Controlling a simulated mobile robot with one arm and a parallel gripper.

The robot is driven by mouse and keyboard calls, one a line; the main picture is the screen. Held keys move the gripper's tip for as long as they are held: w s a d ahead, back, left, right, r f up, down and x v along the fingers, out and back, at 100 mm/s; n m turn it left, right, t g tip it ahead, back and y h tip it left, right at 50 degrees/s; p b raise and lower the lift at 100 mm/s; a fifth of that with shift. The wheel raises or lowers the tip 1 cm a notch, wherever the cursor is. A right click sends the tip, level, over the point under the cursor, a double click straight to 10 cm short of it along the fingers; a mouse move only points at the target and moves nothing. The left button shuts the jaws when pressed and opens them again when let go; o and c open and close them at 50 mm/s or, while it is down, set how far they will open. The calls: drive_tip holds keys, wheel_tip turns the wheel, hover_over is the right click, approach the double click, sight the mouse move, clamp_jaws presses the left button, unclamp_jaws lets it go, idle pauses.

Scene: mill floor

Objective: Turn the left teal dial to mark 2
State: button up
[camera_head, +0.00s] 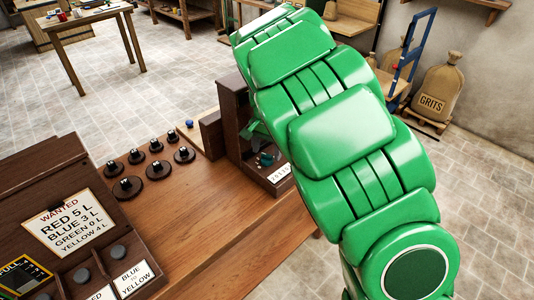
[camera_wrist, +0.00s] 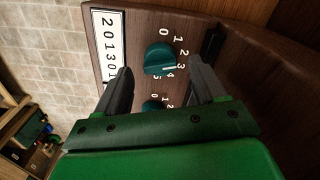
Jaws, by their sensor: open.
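The panel is turned sideways here, so this upper dial looks to be the left one. A second teal dial (camera_wrist: 151,106) lies below it, partly hidden by my gripper. My gripper (camera_wrist: 160,67) is open, with one finger on each side of the upper dial; I cannot tell whether either touches it. In the head view my arm hides most of the panel.
A white number card (camera_wrist: 107,48) is on the panel beside the dials. In the head view the wooden bench (camera_head: 215,185) carries several black knobs (camera_head: 127,187) and a wanted sign (camera_head: 68,222). The bench middle is clear.

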sight(268, 155)
drive_tip(key=shift+r, duration=2.55)
drive_tip(key=shift+s+d+r, duration=0.1)
drive_tip(key=s+d+r, duration=0.7)
drive_tip(key=s+r, duration=0.1)
drive_tip(key=s, duration=0.4)
drive_tip(key=s+d+r+n+g+y, duration=0.1)
drive_tip(key=s, duration=0.9)
drive_tip(key=s+d+r+n+g+y, duration=0.1)
drive_tip(key=s+r, duration=0.1)
drive_tip(key=s, duration=0.8)
drive_tip(key=s+d+f+n+h, duration=0.2)
drive_tip(key=s+d+f+n, duration=0.1)
drive_tip(key=s+d, duration=0.4)
drive_tip(key=shift+s+d+f, duration=0.2)
drive_tip(key=shift+s, duration=0.5)
